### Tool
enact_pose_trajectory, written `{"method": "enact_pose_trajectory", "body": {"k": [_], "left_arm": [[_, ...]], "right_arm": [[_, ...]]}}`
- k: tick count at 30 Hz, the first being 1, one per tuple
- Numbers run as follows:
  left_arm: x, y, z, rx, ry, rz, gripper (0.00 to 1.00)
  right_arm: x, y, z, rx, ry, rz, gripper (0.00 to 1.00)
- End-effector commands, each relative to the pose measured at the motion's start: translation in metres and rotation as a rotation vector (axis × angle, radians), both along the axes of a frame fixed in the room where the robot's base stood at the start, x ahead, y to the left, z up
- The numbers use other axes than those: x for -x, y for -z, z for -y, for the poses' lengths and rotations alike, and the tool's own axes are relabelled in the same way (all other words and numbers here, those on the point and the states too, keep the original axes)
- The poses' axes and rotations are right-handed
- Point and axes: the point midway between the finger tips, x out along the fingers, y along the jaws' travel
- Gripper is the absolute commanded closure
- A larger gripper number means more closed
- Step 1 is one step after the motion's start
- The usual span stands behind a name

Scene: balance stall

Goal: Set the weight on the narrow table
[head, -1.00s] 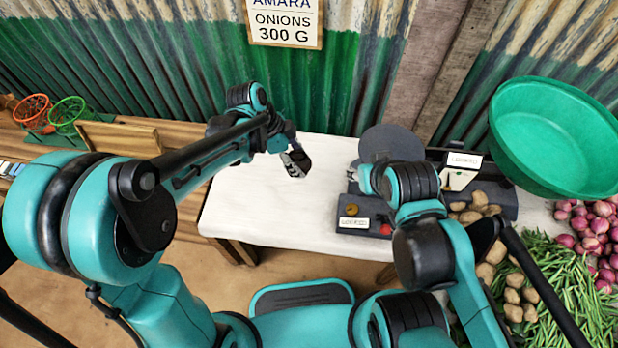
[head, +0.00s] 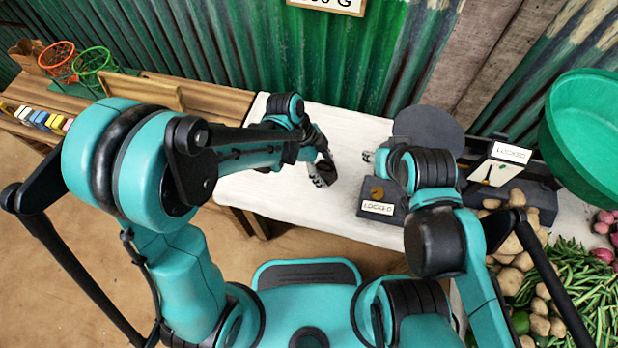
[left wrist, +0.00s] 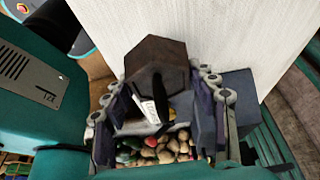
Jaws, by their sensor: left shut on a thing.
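My left gripper (head: 322,175) is shut on a dark weight (head: 327,170), above the white-topped table (head: 270,185). In the left wrist view the weight (left wrist: 150,58) shows a brown-black hexagonal face with a knob or handle, between the two fingers of the left gripper (left wrist: 162,105). I cannot tell its exact height over the table. A long, narrow wooden table (head: 215,98) runs along the wall at the left. My right gripper is mostly hidden behind its own arm near the scale, and its fingers are not clear.
A dark scale (head: 378,200) with a round plate (head: 428,125) stands on the white-topped table. Orange (head: 57,62) and green (head: 93,65) baskets and a row of small coloured blocks (head: 40,118) are on the wooden table. Potatoes, beans and a green basin (head: 585,135) are at the right.

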Motion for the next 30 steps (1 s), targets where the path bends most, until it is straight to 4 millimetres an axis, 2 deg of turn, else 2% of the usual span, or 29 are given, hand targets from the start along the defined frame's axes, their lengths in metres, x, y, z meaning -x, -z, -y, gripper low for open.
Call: {"method": "enact_pose_trajectory", "body": {"k": [1,6,10,17,24,30], "left_arm": [[-0.002,0.01,-0.011,0.001,-0.005,0.0,1.0],[-0.006,0.028,-0.042,0.002,-0.004,0.0,1.0],[-0.008,0.035,-0.055,0.001,-0.003,0.001,1.0],[-0.009,0.044,-0.061,0.001,0.0,0.0,1.0],[-0.009,0.076,-0.06,0.001,0.0,0.001,1.0],[-0.009,0.076,-0.06,0.001,0.0,0.001,1.0]], "right_arm": [[0.0,0.008,0.0,0.0,0.0,0.0,0.6],[0.0,0.02,0.0,0.0,0.0,0.0,0.6],[0.0,0.025,0.0,0.0,0.0,0.0,0.6],[0.0,0.03,0.0,0.0,0.0,0.0,0.6],[0.0,0.05,0.0,0.0,0.0,0.0,0.6],[0.0,0.048,0.0,0.0,0.0,0.0,0.6]]}}
